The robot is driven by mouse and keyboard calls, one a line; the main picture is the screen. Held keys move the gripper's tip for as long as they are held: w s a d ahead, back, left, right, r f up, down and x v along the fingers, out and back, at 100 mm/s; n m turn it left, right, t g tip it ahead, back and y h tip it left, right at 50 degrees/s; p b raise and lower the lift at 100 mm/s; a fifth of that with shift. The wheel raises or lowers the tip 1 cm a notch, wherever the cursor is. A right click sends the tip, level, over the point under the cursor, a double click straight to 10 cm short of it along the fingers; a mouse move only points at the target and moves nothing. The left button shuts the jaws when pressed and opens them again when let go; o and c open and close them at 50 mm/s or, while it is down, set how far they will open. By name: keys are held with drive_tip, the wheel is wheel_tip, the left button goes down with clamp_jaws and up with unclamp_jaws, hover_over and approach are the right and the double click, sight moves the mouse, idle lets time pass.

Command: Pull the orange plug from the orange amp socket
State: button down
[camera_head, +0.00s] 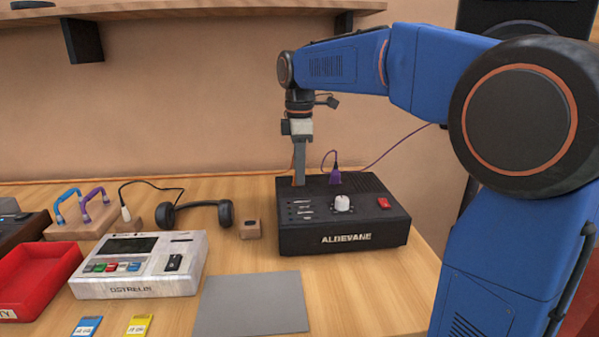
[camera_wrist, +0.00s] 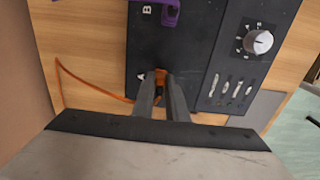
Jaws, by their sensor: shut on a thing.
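The black amp (camera_head: 345,219) marked ALDEVANE stands on the wooden table. My gripper (camera_head: 299,180) points straight down at the amp's back left top. In the wrist view my gripper (camera_wrist: 161,84) is shut on the orange plug (camera_wrist: 160,77), at the socket beside the letter A. The fingers hide most of the plug, so I cannot tell if it is fully seated. An orange cable (camera_wrist: 95,88) runs from it across the table. A purple plug (camera_head: 335,177) stands in the socket marked B, and also shows in the wrist view (camera_wrist: 170,13).
The amp has a white knob (camera_head: 342,202), sliders and a red switch (camera_head: 384,203). Headphones (camera_head: 197,212), a small wooden block (camera_head: 250,229) and a white sampler (camera_head: 141,265) lie to the left. A grey mat (camera_head: 253,304) lies in front. A purple cable runs right along the wall.

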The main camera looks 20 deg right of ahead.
drive_tip(key=shift+r, duration=1.15)
drive_tip(key=shift+r, duration=1.45)
